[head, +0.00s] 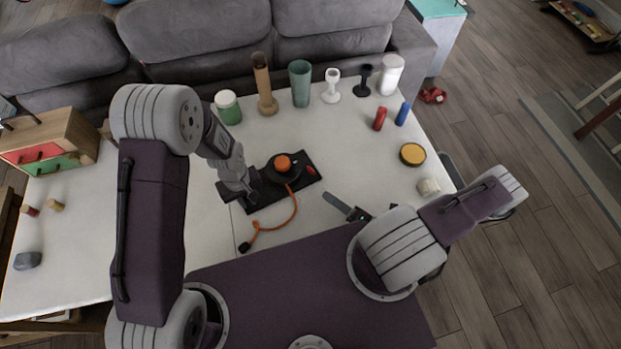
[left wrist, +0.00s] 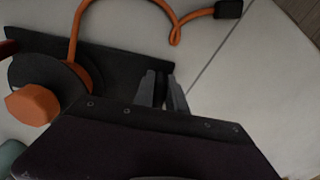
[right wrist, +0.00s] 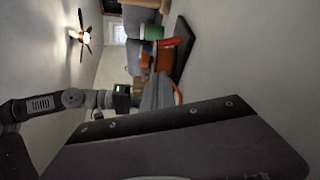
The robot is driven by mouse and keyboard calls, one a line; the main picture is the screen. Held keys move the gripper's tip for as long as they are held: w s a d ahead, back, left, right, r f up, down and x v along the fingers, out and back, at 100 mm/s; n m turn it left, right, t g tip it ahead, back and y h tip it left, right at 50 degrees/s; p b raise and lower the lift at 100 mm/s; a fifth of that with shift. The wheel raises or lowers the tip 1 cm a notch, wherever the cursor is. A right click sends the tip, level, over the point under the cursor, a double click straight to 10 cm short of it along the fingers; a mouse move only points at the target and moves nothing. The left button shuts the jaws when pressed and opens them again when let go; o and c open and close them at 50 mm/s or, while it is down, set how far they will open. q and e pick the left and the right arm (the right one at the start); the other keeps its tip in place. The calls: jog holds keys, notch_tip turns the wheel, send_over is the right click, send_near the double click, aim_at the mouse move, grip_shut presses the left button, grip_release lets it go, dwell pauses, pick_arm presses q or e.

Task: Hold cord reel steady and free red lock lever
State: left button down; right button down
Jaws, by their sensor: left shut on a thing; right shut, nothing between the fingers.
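The cord reel (head: 283,176) is a dark drum with an orange hub (head: 283,162) on a black base plate (head: 263,208). Its orange cord (head: 294,208) curls toward the table's front and ends in a black plug. The red lock lever (head: 311,170) sits at the reel's right side; it shows in the right wrist view (right wrist: 171,42) and at the left wrist view's edge (left wrist: 6,47). My left gripper (head: 248,194) is shut on the base plate's near left end (left wrist: 150,60). My right gripper (head: 330,198) is shut and empty, apart from the reel, at its front right.
A green jar (head: 228,108), brown vase (head: 264,86), teal cup (head: 300,84) and white goblet (head: 332,86) stand behind. Red (head: 380,118) and blue (head: 403,114) cylinders and a yellow-topped disc (head: 412,154) are right. The table between lever and disc is clear.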

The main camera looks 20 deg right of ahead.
aim_at(311, 171)
jog(key=shift+d+m+h, duration=0.3)
jog(key=shift+d+h, duration=0.1)
jog(key=shift+d, duration=0.15)
jog(key=shift+x, duration=5.1)
jog(key=shift+r, duration=0.2)
